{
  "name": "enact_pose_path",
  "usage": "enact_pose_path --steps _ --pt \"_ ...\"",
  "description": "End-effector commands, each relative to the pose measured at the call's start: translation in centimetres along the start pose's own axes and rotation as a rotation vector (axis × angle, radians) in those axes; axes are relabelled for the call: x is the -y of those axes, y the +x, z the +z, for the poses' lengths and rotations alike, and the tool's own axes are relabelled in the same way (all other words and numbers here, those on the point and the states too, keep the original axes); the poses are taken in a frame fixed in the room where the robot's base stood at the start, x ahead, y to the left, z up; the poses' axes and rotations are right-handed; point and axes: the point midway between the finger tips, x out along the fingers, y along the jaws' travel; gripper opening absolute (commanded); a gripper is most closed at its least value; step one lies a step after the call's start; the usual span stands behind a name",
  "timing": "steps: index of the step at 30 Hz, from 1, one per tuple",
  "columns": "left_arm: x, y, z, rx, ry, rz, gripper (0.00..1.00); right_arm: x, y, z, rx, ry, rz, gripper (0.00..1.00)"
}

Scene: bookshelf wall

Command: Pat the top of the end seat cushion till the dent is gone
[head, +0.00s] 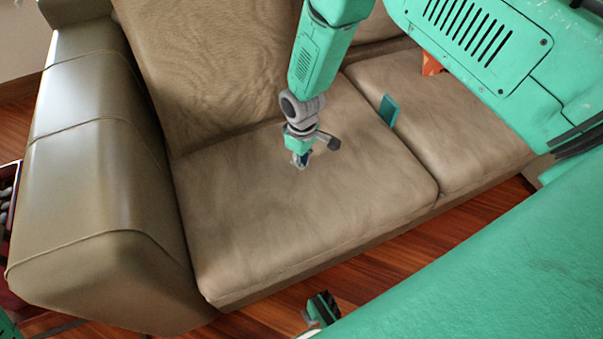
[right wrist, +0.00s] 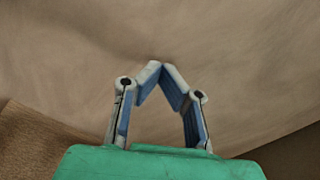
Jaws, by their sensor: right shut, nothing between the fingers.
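The end seat cushion (head: 245,225) is tan and lies beside the sofa's left armrest. Its top shows soft creases and shading; I cannot make out a clear dent. My right gripper (head: 300,162) points down over the middle of this cushion, with its tips at or very close to the surface. In the right wrist view my right gripper (right wrist: 162,77) has its fingertips together with nothing between them. Tan cushion fabric (right wrist: 230,50) fills most of the background there; I cannot tell whether the tips touch it.
The armrest (head: 85,190) bounds the left side and the backrest cushion (head: 215,70) the rear. A teal flat object (head: 389,110) stands near the seam with the neighbouring seat cushion (head: 450,130). An orange object (head: 432,65) is farther back. Wooden floor (head: 400,250) shows in front.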

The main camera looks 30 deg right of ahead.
Motion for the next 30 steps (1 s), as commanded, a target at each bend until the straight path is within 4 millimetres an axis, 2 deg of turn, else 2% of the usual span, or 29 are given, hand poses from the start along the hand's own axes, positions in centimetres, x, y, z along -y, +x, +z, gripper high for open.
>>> enact_pose_path --steps 8,16,25,30 --pt "0.0 -0.3 0.0 0.0 0.0 0.0 0.65 0.0 -0.4 0.0 -0.001 0.0 0.001 0.0" --pt "0.0 -2.9 -0.2 -0.001 0.0 0.0 0.65 0.0 -3.3 0.0 -0.001 0.0 0.001 0.0" --pt "0.0 -2.7 0.0 -0.002 0.0 0.0 0.65 0.0 -3.1 0.0 -0.001 0.0 0.0 0.0" --pt "0.0 -2.8 0.1 -0.003 0.0 0.0 0.65 -0.1 -4.9 -0.1 -0.003 0.001 0.001 0.0"
